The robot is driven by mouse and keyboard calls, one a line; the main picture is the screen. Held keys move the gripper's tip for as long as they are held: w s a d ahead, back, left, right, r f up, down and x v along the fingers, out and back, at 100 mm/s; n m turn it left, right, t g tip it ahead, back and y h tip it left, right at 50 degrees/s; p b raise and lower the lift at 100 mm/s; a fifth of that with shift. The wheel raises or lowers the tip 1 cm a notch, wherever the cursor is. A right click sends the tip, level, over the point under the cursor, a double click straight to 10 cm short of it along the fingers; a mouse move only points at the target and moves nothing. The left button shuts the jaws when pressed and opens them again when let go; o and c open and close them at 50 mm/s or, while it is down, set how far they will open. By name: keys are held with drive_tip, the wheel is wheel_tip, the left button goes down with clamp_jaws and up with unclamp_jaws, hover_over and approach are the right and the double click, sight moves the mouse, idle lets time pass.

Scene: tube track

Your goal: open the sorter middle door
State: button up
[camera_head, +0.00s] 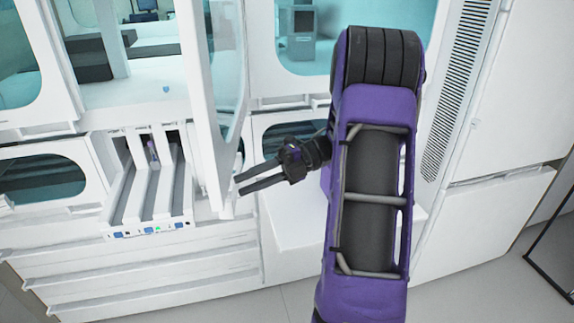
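The sorter (75,260) is a white cabinet with several windowed sections. Its middle door (207,95), a white frame with a clear pane, stands swung outward and is seen nearly edge-on. The opening to its left shows the sorter's inside. My gripper (239,184) is just right of the door's lower part, with its two dark fingers pointing left. The fingers are apart with a visible gap and hold nothing. I cannot tell whether the fingertips touch the door.
A white tube track unit (150,195) with several lanes juts out below the opening, left of the door. Closed windowed panels (30,60) flank the opening. A white cabinet with a vent grille (455,90) stands at the right. Grey floor shows at the bottom right.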

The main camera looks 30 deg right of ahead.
drive_tip(key=v, duration=1.1)
